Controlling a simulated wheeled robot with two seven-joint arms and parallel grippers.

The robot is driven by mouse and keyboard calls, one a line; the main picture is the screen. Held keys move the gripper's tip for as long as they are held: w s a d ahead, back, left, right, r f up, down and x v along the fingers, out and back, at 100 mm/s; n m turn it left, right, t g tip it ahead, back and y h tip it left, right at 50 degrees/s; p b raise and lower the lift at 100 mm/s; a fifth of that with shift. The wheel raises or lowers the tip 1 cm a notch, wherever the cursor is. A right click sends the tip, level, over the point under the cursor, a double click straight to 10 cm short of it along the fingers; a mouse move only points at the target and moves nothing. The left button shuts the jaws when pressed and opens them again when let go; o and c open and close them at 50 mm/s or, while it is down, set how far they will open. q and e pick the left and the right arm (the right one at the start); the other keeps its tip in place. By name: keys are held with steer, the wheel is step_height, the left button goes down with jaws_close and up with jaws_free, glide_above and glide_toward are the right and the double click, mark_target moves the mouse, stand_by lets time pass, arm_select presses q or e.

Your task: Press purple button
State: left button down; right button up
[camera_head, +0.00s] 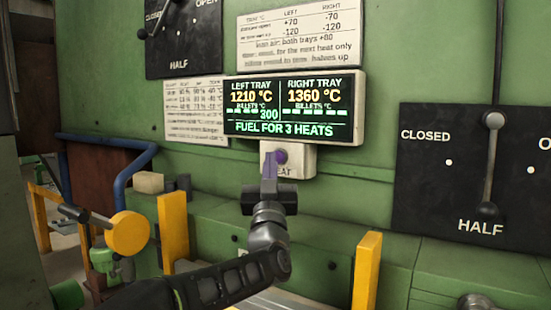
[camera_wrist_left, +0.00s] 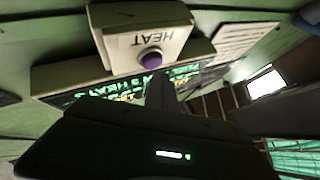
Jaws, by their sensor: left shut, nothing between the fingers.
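The purple button (camera_head: 281,156) sits on a pale box (camera_head: 301,161) under the display on the green wall. The box's label is partly covered in the head view. In the wrist view the fingers (camera_wrist_left: 159,88) end close to the button. I cannot tell whether they touch it. My right gripper is not in view.
The display (camera_head: 293,108) reads left tray 1210 °C, right tray 1360 °C, fuel for 3 heats. A black lever panel (camera_head: 464,170) is at right, another (camera_head: 183,55) at upper left. Yellow posts (camera_head: 367,270) and a blue rail (camera_head: 120,185) stand near my left arm.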

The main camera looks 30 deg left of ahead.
arm_select(q)
steer(key=s+b, duration=0.1)
steer(key=s, duration=0.1)
steer(key=s+f+b, duration=0.1)
steer(key=s+b, duration=0.1)
steer(key=shift+d, duration=0.1)
steer(key=shift+r, duration=0.1)
stand_by(1.0)
